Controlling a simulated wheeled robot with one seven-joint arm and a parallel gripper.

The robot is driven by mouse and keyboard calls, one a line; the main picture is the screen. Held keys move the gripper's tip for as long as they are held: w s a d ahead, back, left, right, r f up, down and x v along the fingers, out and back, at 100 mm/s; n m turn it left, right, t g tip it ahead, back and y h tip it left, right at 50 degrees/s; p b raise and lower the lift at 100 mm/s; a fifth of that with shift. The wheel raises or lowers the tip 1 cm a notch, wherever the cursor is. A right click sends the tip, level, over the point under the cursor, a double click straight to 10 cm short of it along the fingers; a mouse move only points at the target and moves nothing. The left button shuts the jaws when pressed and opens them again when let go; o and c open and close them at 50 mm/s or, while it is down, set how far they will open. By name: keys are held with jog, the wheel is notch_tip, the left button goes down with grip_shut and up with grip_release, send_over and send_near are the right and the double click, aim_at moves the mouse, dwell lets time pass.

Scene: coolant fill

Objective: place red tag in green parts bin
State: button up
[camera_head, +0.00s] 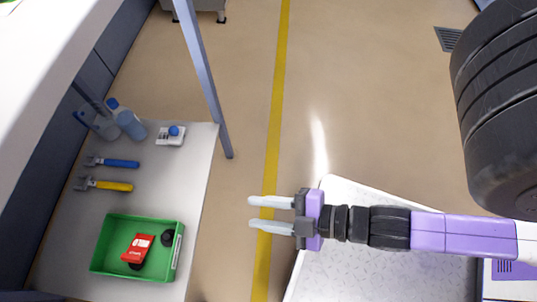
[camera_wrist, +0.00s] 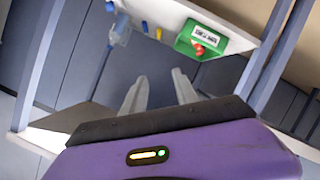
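The red tag (camera_head: 138,247) with white print lies inside the green parts bin (camera_head: 143,224) in the head view. It rests tilted across the bin, partly over a dark round part. The bin sits at the near end of the grey worktable on the left. My gripper (camera_head: 254,212) is open and empty, over the floor to the right of that table and apart from the bin. In the wrist view, my open fingers (camera_wrist: 159,78) point toward the table, and the green bin (camera_wrist: 184,42) shows beyond them with a red patch inside.
The worktable (camera_head: 188,190) also holds a yellow-handled tool (camera_head: 110,185), a blue-handled tool (camera_head: 120,163), a clear bottle (camera_head: 130,124) and a small white box with a blue knob (camera_head: 170,134). A grey post (camera_head: 203,80) rises at its edge. A large black tyre (camera_head: 500,110) stands right.

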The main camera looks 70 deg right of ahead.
jog(key=s+d+r+m+t+h, duration=0.1)
jog(key=s+d+r+m+h, duration=0.1)
jog(key=r+m, duration=0.5)
jog(key=s+d+m, duration=0.1)
jog(key=m, duration=0.1)
jog(key=shift+s+d+m, duration=0.3)
jog(key=shift+d, duration=0.05)
jog(key=shift+r, duration=0.1)
notch_tip(320, 180, up, 31)
jog(key=p, duration=3)
jog(key=shift+f+p, duration=0.2)
jog(key=shift+p, duration=0.2)
